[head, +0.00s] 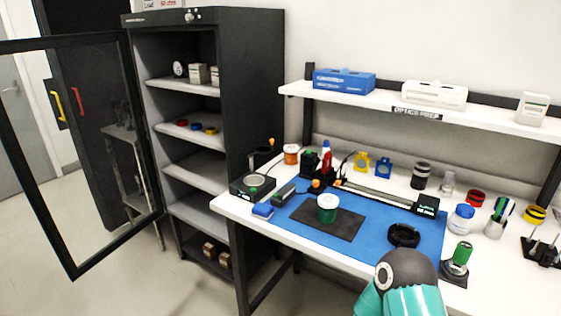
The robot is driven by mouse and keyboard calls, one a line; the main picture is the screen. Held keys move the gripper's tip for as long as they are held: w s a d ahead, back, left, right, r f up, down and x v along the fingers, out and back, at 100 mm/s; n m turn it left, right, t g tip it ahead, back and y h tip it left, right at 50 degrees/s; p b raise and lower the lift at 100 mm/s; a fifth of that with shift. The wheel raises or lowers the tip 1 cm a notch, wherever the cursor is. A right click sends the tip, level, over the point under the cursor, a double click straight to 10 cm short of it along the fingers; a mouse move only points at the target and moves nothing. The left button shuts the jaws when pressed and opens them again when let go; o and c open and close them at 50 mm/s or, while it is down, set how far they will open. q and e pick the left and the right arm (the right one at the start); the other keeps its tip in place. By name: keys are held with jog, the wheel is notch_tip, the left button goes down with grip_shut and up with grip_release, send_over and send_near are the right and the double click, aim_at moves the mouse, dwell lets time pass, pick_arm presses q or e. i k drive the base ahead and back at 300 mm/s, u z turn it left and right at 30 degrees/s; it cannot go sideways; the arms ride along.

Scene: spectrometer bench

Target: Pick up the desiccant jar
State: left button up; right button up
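Two jar-like things stand on the bench, and no label is readable to tell which is the desiccant jar. One is a squat, pale translucent jar with blue on it (461,218), upright at the right of the bench, just off the blue mat. The other is a green and white jar (327,208), upright on a black pad in the middle of the bench. Neither gripper is in view. Only a teal and dark grey part of my arm shows at the bottom, in front of the bench's near edge.
The blue mat (375,232) holds a black ring (403,235) at its right. A metal cup of pens (497,217) and a red-black ring stack (475,198) stand close to the pale jar. A green-handled tool (457,261) stands nearer. An open glass door (80,150) is at left.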

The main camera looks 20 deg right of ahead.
aim_at(291, 151)
jog(key=z, duration=0.15)
jog(key=i, duration=0.9)
jog(key=u, duration=0.05)
